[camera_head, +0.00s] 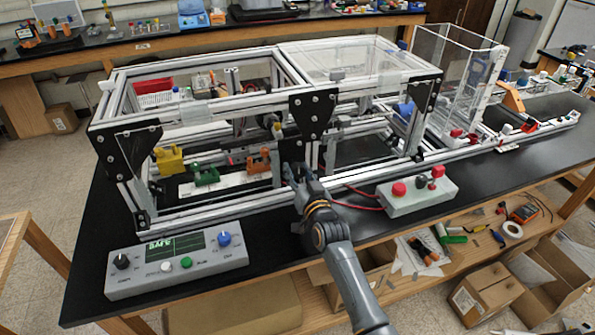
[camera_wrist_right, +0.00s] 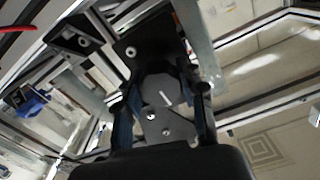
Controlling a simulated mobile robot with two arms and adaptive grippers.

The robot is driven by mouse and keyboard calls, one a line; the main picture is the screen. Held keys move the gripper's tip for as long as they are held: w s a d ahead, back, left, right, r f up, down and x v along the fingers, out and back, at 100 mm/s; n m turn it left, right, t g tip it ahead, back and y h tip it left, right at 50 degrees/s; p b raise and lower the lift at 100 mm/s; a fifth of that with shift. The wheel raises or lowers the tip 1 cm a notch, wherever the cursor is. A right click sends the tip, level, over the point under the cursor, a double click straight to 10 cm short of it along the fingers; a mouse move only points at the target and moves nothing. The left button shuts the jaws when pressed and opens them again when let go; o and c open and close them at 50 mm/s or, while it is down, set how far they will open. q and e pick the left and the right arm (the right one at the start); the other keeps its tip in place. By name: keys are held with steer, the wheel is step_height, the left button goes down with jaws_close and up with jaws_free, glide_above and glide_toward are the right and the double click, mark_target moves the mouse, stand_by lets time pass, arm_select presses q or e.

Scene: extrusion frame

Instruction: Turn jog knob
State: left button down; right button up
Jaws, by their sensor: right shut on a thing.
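My right gripper (camera_head: 299,172) reaches up to a black plate (camera_head: 291,150) at the front middle of the extrusion frame. In the right wrist view its two fingers (camera_wrist_right: 163,95) stand on either side of a dark round knob (camera_wrist_right: 158,86) with a short white line, and are shut on it. I take this as the jog knob. In the head view the gripper hides the knob. My left gripper is not in view.
The aluminium frame (camera_head: 215,203) stands on a black bench. A grey control box (camera_head: 178,264) with a black knob (camera_head: 121,261) and blue knob (camera_head: 224,239) is front left. A box with red buttons (camera_head: 418,196) is right of my arm.

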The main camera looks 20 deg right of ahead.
stand_by(0.3)
steer(key=o, duration=1.2)
